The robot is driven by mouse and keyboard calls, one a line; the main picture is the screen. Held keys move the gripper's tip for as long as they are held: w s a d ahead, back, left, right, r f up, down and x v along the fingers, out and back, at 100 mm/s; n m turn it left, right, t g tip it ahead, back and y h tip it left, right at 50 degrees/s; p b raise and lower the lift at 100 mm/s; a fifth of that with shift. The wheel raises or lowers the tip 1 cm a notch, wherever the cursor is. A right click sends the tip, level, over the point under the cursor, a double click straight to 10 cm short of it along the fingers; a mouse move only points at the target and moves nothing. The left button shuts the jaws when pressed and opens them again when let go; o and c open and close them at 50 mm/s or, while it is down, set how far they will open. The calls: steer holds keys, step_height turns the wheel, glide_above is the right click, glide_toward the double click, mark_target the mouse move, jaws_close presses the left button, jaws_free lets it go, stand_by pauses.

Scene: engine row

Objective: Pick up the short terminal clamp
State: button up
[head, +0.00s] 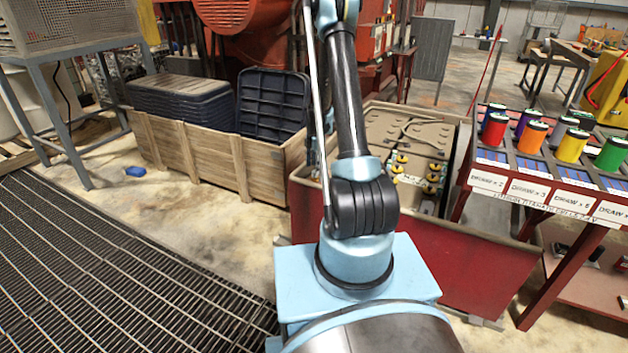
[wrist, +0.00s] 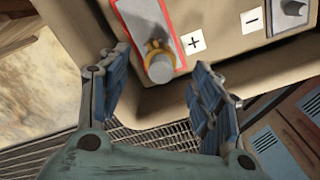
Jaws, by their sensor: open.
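In the wrist view, a brass-coloured clamp (wrist: 156,47) sits around a grey terminal post (wrist: 161,69) beside a plus sign. A red outline surrounds part of this spot on a beige casing (wrist: 215,30). I cannot tell from its size whether this is the short clamp. My gripper (wrist: 161,60) is open, its blue-padded fingers on either side of the post in the picture, with visible gaps and nothing held. The distance to the post is unclear. In the head view, my arm hides the gripper.
A second grey terminal (wrist: 291,12) lies by a minus sign. In the head view, a red bin (head: 470,262) holds a beige unit (head: 412,132) with several yellow-and-black parts. A wooden crate (head: 215,160) stands left; a table with coloured canisters (head: 532,136) stands right.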

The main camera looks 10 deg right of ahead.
steer(key=shift+f, duration=2.7)
steer(key=c, duration=1.3)
